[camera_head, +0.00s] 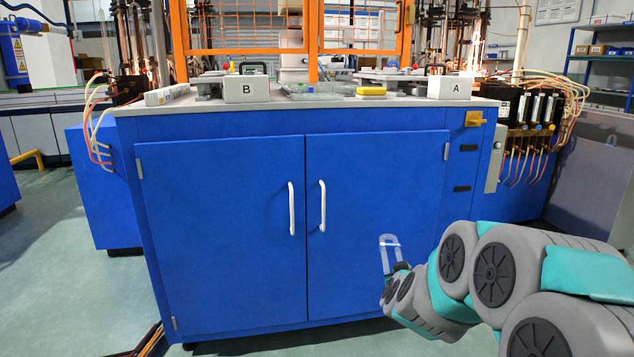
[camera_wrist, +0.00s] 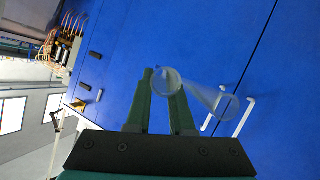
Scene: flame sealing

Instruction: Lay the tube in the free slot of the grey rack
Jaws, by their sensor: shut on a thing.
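My gripper (camera_wrist: 162,85) is shut on a clear glass tube (camera_wrist: 215,100), with one open end between its green fingers in the wrist view. The tube reaches away to the right there. In the head view the tube (camera_head: 389,245) stands roughly upright in front of the blue cabinet's right door. My gripper (camera_head: 400,267) shows there only as a small dark shape behind the arm. I cannot make out a grey rack with a free slot for sure. A low greyish tray-like thing (camera_head: 318,91) lies on the bench top, too small to tell its slots.
The blue cabinet (camera_head: 220,230) with white handles (camera_head: 291,208) fills the middle. On its grey top stand white blocks marked B (camera_head: 247,89) and A (camera_head: 450,89), and a yellow item (camera_head: 371,91). An orange guard frame (camera_head: 312,50) rises behind. Hoses and gauges (camera_head: 530,110) are at the right.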

